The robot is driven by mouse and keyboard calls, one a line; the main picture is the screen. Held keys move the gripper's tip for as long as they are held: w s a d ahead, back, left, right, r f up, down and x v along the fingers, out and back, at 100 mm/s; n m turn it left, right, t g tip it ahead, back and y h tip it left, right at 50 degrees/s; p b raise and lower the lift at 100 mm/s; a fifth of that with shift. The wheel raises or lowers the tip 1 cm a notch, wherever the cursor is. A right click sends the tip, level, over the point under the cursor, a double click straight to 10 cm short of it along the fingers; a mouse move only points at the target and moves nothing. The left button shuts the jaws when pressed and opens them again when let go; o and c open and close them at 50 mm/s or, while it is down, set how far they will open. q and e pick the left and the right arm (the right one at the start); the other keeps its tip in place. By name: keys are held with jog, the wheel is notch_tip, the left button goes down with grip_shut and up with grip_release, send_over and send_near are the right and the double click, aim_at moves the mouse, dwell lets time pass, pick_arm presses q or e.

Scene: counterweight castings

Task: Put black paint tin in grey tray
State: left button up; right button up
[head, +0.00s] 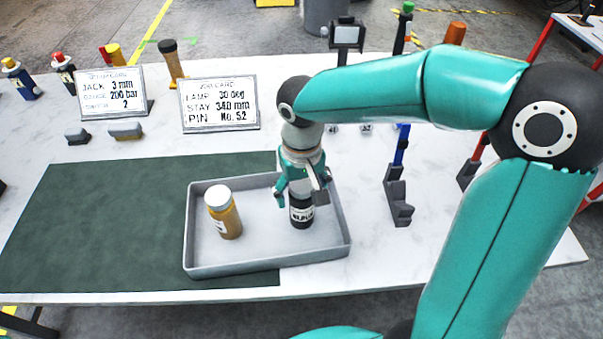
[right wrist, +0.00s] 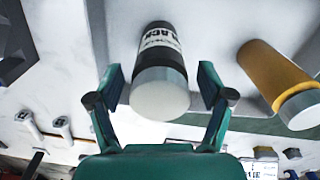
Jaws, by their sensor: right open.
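The black paint tin (head: 301,213) stands upright in the grey tray (head: 225,270), with a white label on its side. In the right wrist view the tin (right wrist: 163,75) shows its white lid and a label reading BLACK. My right gripper (head: 302,190) is right above the tin in the head view. In the right wrist view its two fingers (right wrist: 165,88) are spread, one on each side of the tin's lid end, with gaps visible. The gripper hides the tin's top in the head view. My left gripper is not in view.
A yellow-brown bottle with a white lid (head: 223,214) stands in the tray's left half. A green mat (head: 100,225) lies to the left. Two sign cards (head: 220,103) stand behind. A blue-and-grey stand (head: 398,190) is right of the tray.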

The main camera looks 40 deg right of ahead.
notch_tip(320, 180, up, 12)
jog(key=shift+f+p, duration=0.1)
jog(key=shift+p, duration=0.25)
dwell(0.5)
